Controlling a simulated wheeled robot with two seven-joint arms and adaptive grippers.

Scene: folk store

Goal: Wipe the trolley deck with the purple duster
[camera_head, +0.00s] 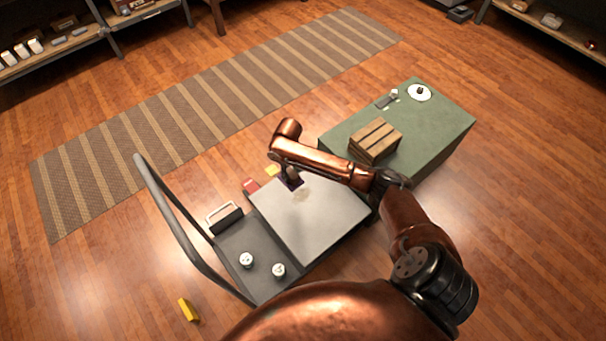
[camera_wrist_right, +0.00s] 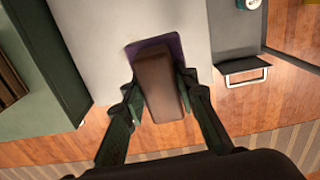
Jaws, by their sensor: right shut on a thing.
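The trolley deck shows as a light grey panel (camera_head: 320,220) on a dark trolley (camera_head: 240,255) with a tall bent handle. The purple duster (camera_head: 290,184) is at the far edge of the light panel. In the right wrist view the duster (camera_wrist_right: 172,46) has a brown block-shaped grip over a purple pad. My right gripper (camera_wrist_right: 158,97) is shut on the brown block, one finger on each side. The pad lies over the panel, close to its edge; whether it presses on it I cannot tell. A faint brownish smudge (camera_head: 303,195) shows on the panel beside the duster. My left gripper is not in view.
Two white-topped round items (camera_head: 247,260) stand on the trolley's dark part, near a dark item with a pale handle (camera_head: 224,218). A green counter (camera_head: 440,125) with a wooden crate (camera_head: 375,140) stands right of the trolley. A yellow block (camera_head: 188,309) lies on the floor.

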